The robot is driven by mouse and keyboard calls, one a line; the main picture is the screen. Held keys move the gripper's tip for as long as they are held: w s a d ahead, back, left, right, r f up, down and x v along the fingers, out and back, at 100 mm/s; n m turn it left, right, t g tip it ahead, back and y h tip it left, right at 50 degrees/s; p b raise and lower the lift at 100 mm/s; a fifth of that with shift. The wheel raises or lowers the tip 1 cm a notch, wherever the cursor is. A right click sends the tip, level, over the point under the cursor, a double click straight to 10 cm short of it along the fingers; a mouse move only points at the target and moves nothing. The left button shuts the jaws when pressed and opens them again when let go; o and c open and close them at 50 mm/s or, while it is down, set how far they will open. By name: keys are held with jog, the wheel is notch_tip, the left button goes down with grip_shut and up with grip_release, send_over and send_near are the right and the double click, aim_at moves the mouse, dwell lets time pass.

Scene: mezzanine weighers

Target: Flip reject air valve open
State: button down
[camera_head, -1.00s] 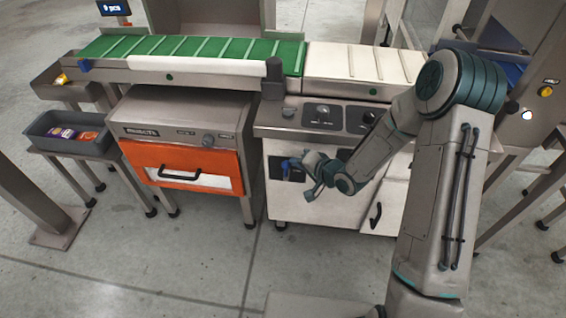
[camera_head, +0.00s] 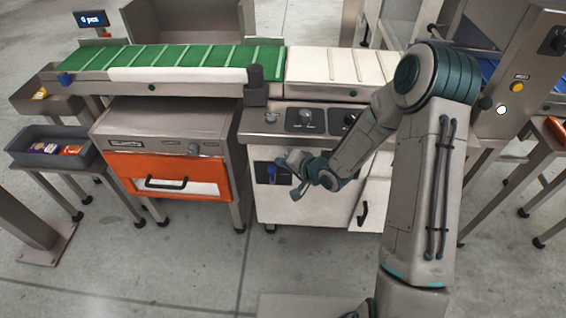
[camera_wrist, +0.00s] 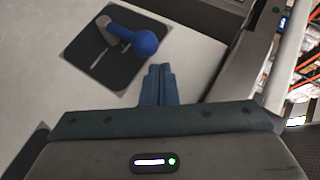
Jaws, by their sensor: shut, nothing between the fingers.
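The reject air valve (camera_wrist: 143,42) has a blue-gripped lever on a grey pivot, mounted on a dark square plate (camera_wrist: 92,62) on the white cabinet front. In the wrist view the lever slants from the pivot down to the right. The valve also shows in the head view, a blue spot (camera_head: 271,171) on the cabinet below the conveyor. My gripper (camera_wrist: 160,72) is shut and empty, its fingertips just below and right of the blue grip; a small gap seems to separate them. In the head view my gripper (camera_head: 294,193) is close to the right of the valve plate.
A control panel with knobs (camera_head: 305,118) is above the valve. A white door with a dark handle (camera_head: 362,213) is to the right. An orange-fronted machine (camera_head: 143,165) stands left, beside grey bins (camera_head: 50,132). The floor in front is clear.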

jog(key=shift+d+r, duration=0.1)
jog(key=w+d+p+v, duration=0.1)
jog(key=p+v, duration=0.4)
jog(key=v, duration=0.7)
jog(key=shift+w+d+r, duration=0.3)
jog(key=shift+w+d, duration=0.1)
